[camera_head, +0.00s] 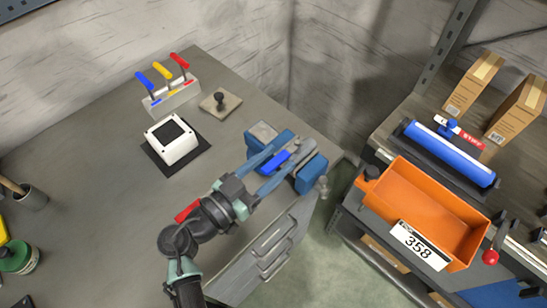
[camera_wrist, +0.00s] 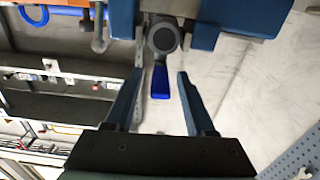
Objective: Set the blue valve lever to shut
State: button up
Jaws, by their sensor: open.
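The blue valve lever (camera_head: 273,162) shows in the head view at the blue bench fixture near the table's right corner. In the wrist view, the lever (camera_wrist: 160,84) extends from a round dark grey hub (camera_wrist: 162,38) toward my gripper. My gripper (camera_wrist: 161,75) is open, with one finger on each side of the lever and visible gaps between. In the head view my gripper (camera_head: 279,160) reaches over the fixture, and its fingers partly hide the hub and mount.
A white block (camera_head: 174,99) with blue, yellow and red levers stands at the back of the table. A white box (camera_head: 173,139) on a dark mat and a beige plate with a knob (camera_head: 220,103) are nearby. An orange bin (camera_head: 420,205) stands on the right bench.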

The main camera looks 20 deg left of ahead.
grip_shut()
dwell(0.3)
dwell(1.2)
